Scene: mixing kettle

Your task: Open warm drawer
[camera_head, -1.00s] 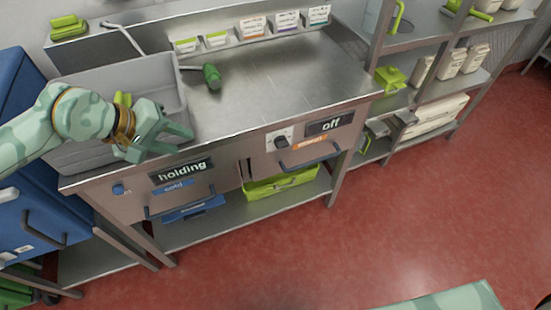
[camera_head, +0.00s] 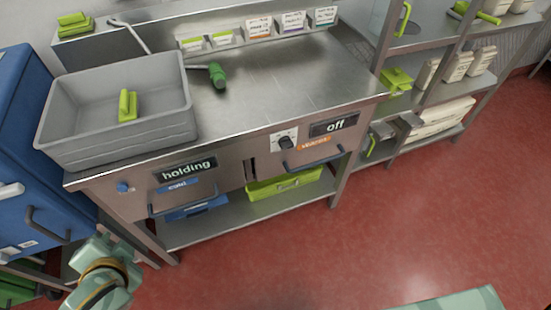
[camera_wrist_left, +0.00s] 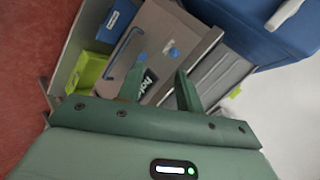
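The warm drawer (camera_head: 318,151) is the right-hand front of the steel counter, with an orange label, a dark bar handle (camera_head: 314,158) and a black "off" display (camera_head: 333,125) above it. It looks closed. The cold drawer (camera_head: 185,192), with a blue label and a "holding" display (camera_head: 184,169), is left of it and also looks closed. My left gripper (camera_head: 112,248) is low at the lower left, in front of the counter's left end and away from both drawers. In the left wrist view its fingers (camera_wrist_left: 160,78) are apart and empty. My right gripper is out of view.
A grey tub (camera_head: 75,150) with a green-handled item stands on the counter's left. A lime bin (camera_head: 290,184) sits on the shelf below. A blue cabinet (camera_head: 25,150) stands left; shelving (camera_head: 420,100) is right. The red floor (camera_head: 330,245) in front is clear.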

